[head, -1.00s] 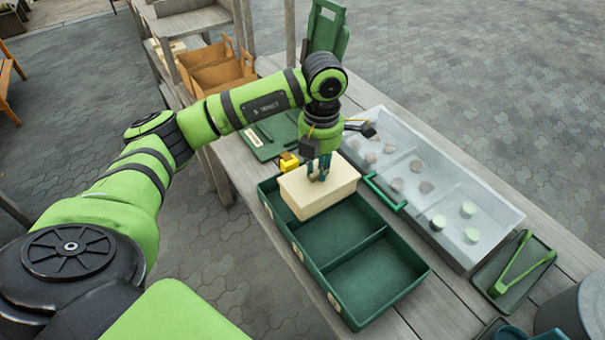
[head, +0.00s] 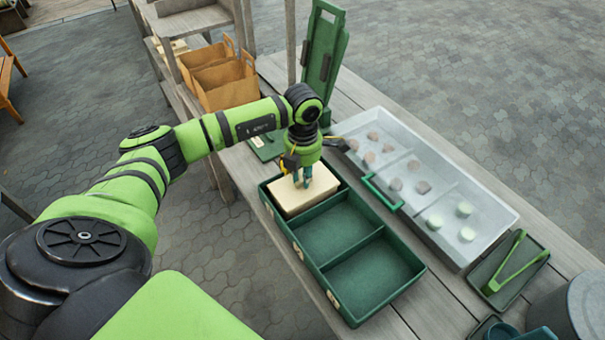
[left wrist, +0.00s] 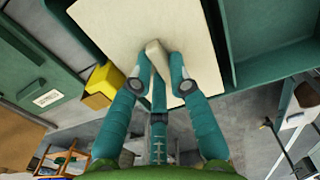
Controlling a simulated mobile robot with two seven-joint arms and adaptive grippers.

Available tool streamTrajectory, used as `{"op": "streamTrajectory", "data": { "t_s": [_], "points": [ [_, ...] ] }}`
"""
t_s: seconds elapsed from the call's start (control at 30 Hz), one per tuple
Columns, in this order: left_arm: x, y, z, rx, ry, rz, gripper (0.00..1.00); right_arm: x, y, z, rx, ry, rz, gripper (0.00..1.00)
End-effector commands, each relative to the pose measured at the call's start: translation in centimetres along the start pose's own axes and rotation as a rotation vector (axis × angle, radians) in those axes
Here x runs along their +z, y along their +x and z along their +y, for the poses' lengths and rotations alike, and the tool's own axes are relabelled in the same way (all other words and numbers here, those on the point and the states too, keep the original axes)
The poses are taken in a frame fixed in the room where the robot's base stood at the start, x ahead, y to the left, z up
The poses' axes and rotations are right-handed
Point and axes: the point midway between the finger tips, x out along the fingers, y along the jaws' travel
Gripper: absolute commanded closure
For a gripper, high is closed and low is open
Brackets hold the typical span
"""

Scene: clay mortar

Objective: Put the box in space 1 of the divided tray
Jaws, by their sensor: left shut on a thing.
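The cream box (head: 296,197) is in the far left compartment of the green divided tray (head: 362,317), in the head view. Its top shows at about the height of the tray's rim; whether it touches the floor is hidden. My left gripper (head: 302,180) is above the box, its teal fingers shut on the raised knob on the lid. In the left wrist view the fingers close around the knob of the box (left wrist: 105,25). The tray's middle compartment (head: 335,230) and near compartment (head: 372,273) are empty. My right gripper is not in view.
A clear-lidded case (head: 430,190) with several round pieces stands right of the tray. Green tongs (head: 507,262) lie on a small tray at the right. A yellow block (left wrist: 101,85) is beside the tray.

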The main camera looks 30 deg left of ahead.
Motion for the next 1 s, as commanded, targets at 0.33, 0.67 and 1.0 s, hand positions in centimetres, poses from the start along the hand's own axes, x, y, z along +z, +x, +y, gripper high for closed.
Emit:
{"op": "streamTrajectory", "data": {
  "t_s": [0.33,0.67,1.0],
  "points": [
    [0.0,0.2,0.0,0.000,0.000,0.000,0.58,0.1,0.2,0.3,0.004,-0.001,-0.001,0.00],
    [0.1,-1.3,0.1,0.001,0.000,-0.003,0.58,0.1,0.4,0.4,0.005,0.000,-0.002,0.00],
    [0.1,-8.5,0.1,0.003,0.000,-0.005,0.58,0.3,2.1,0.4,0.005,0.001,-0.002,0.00]
  ]
}}
